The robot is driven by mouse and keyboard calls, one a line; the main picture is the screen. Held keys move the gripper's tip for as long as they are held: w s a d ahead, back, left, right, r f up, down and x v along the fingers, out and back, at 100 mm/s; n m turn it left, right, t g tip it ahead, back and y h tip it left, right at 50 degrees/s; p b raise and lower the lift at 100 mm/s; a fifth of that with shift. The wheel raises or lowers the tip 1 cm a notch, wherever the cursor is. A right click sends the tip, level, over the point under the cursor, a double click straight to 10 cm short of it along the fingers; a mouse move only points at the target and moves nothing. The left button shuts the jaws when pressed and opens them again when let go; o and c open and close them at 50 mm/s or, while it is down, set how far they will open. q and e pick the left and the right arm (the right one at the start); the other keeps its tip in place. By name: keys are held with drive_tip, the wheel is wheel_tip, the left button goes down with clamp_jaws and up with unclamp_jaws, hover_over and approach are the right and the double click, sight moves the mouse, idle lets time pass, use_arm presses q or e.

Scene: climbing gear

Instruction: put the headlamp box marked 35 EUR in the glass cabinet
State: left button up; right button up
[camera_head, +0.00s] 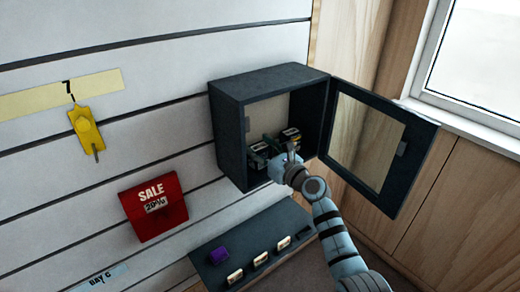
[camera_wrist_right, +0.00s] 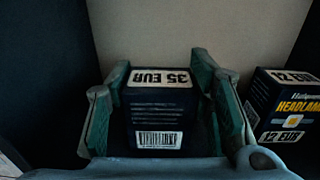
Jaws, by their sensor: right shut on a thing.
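The headlamp box marked 35 EUR (camera_wrist_right: 160,105) is dark with a pale price label on top and a barcode on the side facing the camera. My right gripper (camera_wrist_right: 163,100) is shut on it, one finger on each side. In the head view my right gripper (camera_head: 268,150) reaches through the open front of the dark glass cabinet (camera_head: 229,135), low inside it. The held box is largely hidden there, and I cannot tell whether it touches the cabinet floor. The cabinet's glass door (camera_head: 405,165) stands open to the right. My left gripper is not in view.
A headlamp box marked 12 EUR (camera_wrist_right: 286,105) stands inside the cabinet, right of the held box with a gap. A red SALE sign (camera_head: 153,207) hangs at left.

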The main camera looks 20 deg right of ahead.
drive_tip(key=o, duration=1.2)
drive_tip(key=shift+r, duration=0.2)
drive_tip(key=p+v, duration=0.3)
drive_tip(key=v, duration=0.9)
drive_tip(key=shift+p, duration=0.35)
drive_tip(key=shift+f, duration=0.25)
